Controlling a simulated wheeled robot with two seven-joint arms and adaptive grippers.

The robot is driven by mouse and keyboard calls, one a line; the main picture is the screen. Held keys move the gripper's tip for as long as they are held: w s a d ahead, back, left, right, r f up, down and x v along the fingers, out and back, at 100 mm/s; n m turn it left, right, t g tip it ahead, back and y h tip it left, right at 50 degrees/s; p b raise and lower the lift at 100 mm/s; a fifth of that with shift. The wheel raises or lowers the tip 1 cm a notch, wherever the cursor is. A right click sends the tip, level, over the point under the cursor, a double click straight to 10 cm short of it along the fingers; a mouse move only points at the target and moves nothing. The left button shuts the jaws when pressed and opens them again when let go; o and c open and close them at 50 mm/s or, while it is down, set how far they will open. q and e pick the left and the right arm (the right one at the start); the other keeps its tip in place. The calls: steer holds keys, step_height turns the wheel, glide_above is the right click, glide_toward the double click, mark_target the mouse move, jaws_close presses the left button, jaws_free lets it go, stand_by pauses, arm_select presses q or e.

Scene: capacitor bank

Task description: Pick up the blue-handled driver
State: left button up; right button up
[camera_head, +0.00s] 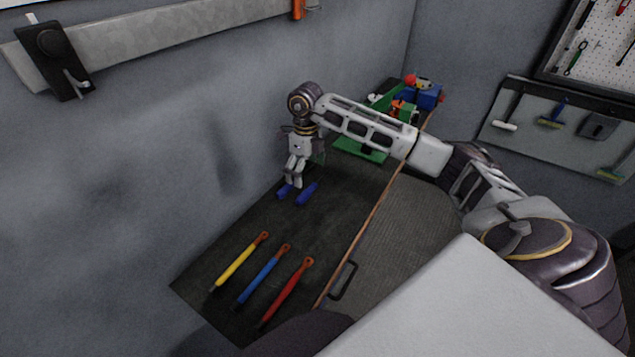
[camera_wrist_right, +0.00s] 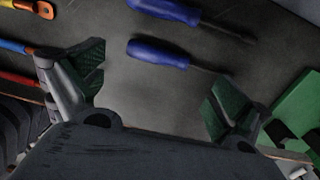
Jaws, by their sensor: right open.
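Two drivers with blue handles lie side by side on the dark bench top. In the right wrist view, one driver (camera_wrist_right: 158,53) lies closer to my fingers and the other (camera_wrist_right: 172,11) lies beyond it at the top edge. Their dark shafts point right. In the head view, the two blue handles (camera_head: 284,191) and (camera_head: 307,194) show just below my right gripper (camera_head: 296,178). The right gripper is open in the wrist view (camera_wrist_right: 156,88), with nothing between its fingers. The nearer handle lies ahead of the gap between the fingertips. My left gripper is not in view.
Yellow (camera_head: 240,260), blue (camera_head: 264,275) and red (camera_head: 287,292) rods with copper-coloured ends lie nearer on the bench. A green object (camera_head: 360,150) with colourful parts stands at the far end. A grey wall borders the left; a brown strip (camera_head: 370,222) edges the dark surface.

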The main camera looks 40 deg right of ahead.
mark_target(307, 191)
steer(key=shift+f, duration=1.2)
steer(key=shift+f, duration=0.15)
steer(key=shift+s+a+f+p, duration=0.1)
steer(key=shift+s+f+p, duration=0.1)
steer(key=shift+f+p, duration=0.3)
steer(key=shift+s+f+p, duration=0.15)
steer(key=shift+f+p, duration=0.1)
steer(key=shift+f, duration=1.7)
steer(key=c, duration=0.9)
steer(key=shift+o, duration=0.2)
